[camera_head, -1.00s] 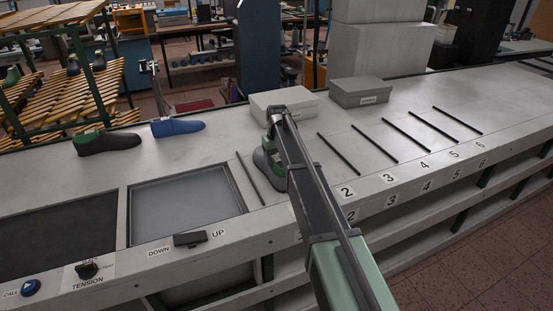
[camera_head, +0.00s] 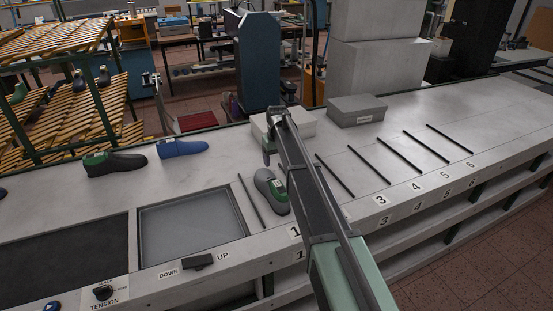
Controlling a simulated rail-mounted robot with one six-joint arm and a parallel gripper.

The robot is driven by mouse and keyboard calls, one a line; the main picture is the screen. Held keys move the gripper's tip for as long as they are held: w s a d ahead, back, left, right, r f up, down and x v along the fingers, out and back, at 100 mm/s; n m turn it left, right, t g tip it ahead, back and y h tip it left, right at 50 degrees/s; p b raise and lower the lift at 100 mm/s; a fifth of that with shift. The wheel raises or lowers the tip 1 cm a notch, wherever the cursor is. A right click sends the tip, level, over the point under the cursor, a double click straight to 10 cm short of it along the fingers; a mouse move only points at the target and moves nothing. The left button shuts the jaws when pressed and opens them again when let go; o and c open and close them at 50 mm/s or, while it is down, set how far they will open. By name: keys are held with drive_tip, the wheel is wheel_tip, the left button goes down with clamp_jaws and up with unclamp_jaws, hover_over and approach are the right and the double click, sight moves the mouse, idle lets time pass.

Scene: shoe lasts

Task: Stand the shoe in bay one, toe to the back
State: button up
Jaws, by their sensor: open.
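The dark grey shoe last with a green top (camera_head: 271,187) stands upright on the bench in bay one, right of the first black divider bar (camera_head: 251,201). Its rounded toe points to the back, and its heel is towards the "1" label (camera_head: 295,233). My arm passes close along its right side and hides the bar there. My gripper (camera_head: 268,156) is open, behind the toe and clear of the shoe. Only one finger shows plainly; the other is hidden.
A black shoe with green (camera_head: 113,164) and a blue shoe (camera_head: 182,148) lie at the back left. A white box (camera_head: 303,124) is behind my gripper, with a grey box (camera_head: 356,110) to its right. Bays towards the right, between black bars (camera_head: 370,166), look empty.

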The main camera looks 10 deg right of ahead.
drive_tip(key=s+m, duration=0.2)
drive_tip(key=s, duration=3.4)
drive_tip(key=shift+s+m, duration=0.3)
drive_tip(key=shift+s, duration=0.05)
